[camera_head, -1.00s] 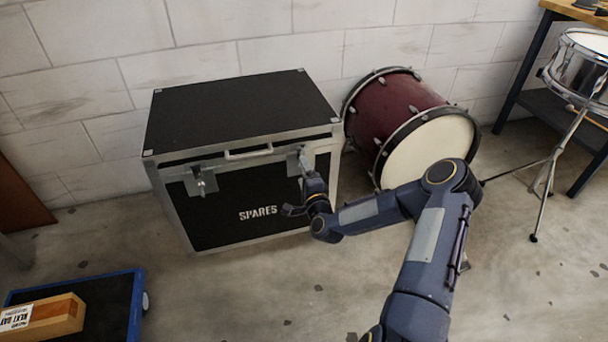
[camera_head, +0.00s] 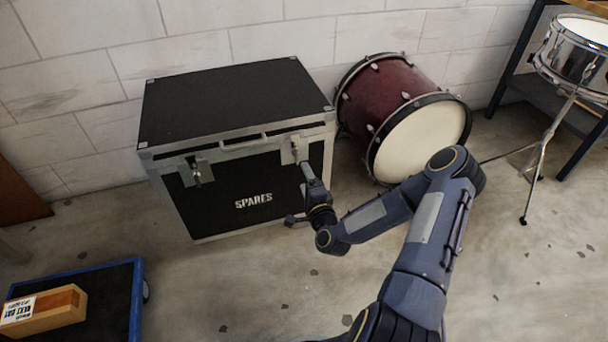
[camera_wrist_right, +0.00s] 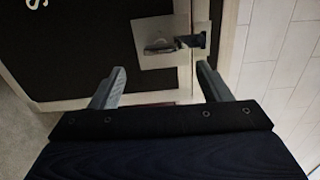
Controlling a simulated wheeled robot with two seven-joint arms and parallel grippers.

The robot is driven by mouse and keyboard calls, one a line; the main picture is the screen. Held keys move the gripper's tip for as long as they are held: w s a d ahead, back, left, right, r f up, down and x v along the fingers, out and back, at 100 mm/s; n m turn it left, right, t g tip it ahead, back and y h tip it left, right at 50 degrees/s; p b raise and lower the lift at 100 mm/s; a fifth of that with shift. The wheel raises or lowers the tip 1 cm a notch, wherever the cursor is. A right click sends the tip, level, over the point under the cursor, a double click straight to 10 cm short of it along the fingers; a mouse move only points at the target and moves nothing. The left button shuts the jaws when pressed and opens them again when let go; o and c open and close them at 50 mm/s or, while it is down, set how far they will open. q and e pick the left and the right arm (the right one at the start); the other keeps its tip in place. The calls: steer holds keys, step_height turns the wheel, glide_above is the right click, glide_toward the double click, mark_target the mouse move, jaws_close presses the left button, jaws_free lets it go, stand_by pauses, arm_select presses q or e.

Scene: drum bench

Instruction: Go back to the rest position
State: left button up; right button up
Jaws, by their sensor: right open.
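My right gripper (camera_head: 299,192) is in front of the right latch (camera_head: 294,150) of a black case marked SPARES (camera_head: 240,183). In the right wrist view, the two fingers of my right gripper (camera_wrist_right: 160,92) are apart with nothing between them. The latch (camera_wrist_right: 168,45) shows just beyond the fingertips, on its metal plate. The case lid is down, with a thin dark gap below its front edge. The left latch (camera_head: 195,172) is on the case front. My left gripper is not in view.
A dark red bass drum (camera_head: 387,95) lies on its side, right of the case. A snare drum (camera_head: 577,58) on a stand is at the far right. A blue-edged cart (camera_head: 112,300) with a wooden box (camera_head: 45,310) is at lower left. The floor between is clear.

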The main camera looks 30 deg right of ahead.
stand_by(0.4)
steer(key=s+a+r+n+g+y, duration=0.5)
steer(key=a+r+n, duration=0.4)
steer(key=n, duration=0.5)
steer(key=s+a+r+n+g+y, duration=0.1)
steer(key=s+a+r+n+g, duration=0.15)
steer(key=s, duration=0.55)
steer(key=s+a+r+n+g+y, duration=0.1)
steer(key=s+r+g, duration=0.15)
steer(key=s, duration=0.55)
steer(key=s+a+r+n+g+y, duration=0.1)
steer(key=s+a+r+n+g, duration=0.15)
steer(key=s, duration=0.55)
step_height(320, 180, up, 38)
steer(key=p, duration=3.6)
steer(key=shift+d+f+p, duration=0.2)
steer(key=shift+d+p, duration=0.1)
steer(key=shift+p, duration=0.1)
steer(key=shift+s+t, duration=0.1)
steer(key=shift+t, duration=0.15)
